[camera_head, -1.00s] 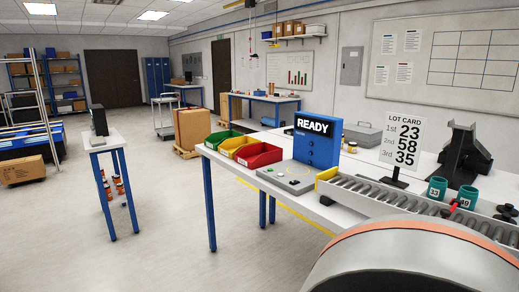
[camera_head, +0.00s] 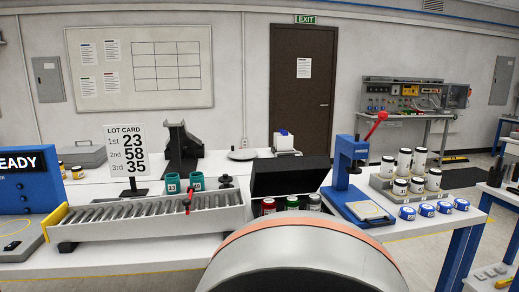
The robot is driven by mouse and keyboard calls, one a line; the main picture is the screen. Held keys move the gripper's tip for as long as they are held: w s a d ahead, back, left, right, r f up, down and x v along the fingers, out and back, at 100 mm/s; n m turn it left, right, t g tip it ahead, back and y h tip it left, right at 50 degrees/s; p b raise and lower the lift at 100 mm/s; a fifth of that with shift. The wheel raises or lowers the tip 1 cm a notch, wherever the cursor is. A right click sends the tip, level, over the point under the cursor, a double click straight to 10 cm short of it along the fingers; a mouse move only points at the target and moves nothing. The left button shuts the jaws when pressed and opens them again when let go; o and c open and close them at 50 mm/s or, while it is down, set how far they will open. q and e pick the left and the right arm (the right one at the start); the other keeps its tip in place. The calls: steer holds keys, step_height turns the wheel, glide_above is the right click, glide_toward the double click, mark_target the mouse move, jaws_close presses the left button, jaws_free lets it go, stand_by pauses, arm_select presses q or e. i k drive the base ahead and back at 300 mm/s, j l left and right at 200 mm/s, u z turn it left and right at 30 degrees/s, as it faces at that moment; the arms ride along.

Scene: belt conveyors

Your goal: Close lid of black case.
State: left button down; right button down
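The black case (camera_head: 288,178) stands on the white table at the centre of the view. Its lid is raised at the back. The lower front of the case is hidden behind a large grey rounded part with an orange rim, which seems to be mine. Neither of my grippers is in view.
Left of the case is a roller conveyor (camera_head: 150,222) with two teal cups and a lot card (camera_head: 127,150). Right of it stands a blue press (camera_head: 350,165) with a red handle, then white jars (camera_head: 405,160) and blue-lidded tins (camera_head: 426,210). A dark stand (camera_head: 183,148) is behind the conveyor.

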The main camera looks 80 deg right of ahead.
mark_target(276, 176)
steer(key=z, duration=1.65)
